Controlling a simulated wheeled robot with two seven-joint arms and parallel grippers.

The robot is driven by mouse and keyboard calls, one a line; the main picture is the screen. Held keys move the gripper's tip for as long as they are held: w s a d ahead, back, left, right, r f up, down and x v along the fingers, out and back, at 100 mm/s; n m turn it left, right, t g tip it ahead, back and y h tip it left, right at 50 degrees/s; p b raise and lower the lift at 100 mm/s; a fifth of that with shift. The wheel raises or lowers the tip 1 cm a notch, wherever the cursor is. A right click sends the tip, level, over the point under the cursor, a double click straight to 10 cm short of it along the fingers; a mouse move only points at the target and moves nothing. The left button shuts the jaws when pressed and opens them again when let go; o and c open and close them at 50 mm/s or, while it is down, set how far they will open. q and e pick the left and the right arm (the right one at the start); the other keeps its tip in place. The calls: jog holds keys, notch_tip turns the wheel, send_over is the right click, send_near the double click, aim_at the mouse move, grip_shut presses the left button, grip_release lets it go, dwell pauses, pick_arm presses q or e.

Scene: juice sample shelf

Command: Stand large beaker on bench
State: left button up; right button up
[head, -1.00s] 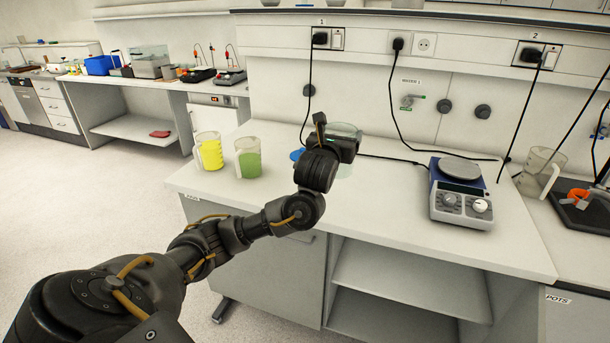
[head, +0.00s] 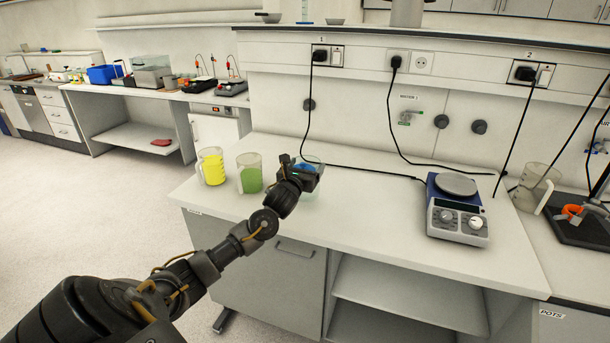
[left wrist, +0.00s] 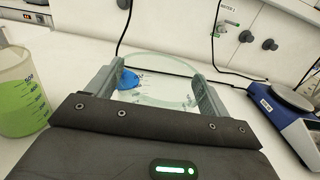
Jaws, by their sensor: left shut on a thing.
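My left gripper (head: 306,178) is shut on a clear, empty-looking large beaker (head: 311,194) over the bench (head: 375,215). The arm hides much of the beaker in the head view. In the left wrist view the beaker's round rim (left wrist: 165,60) shows between the two grey fingers (left wrist: 155,95), one on each side. The beaker looks upright and low, at or just above the bench top; I cannot tell whether its base touches. My right gripper is not in view.
A green-filled beaker (head: 249,178) stands just left of the gripper, with a yellow-filled beaker (head: 211,168) beyond it. A blue object (left wrist: 128,80) lies behind the held beaker. A blue hotplate (head: 458,220) and a clear jug (head: 534,188) stand right. The bench middle is clear.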

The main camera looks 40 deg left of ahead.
pick_arm(q)
jog(key=f, duration=0.3)
jog(key=shift+a+f, duration=0.1)
jog(key=shift+a, duration=0.1)
jog(key=shift+f, duration=0.15)
jog(key=shift+f, duration=0.15)
jog(key=o, duration=1.3)
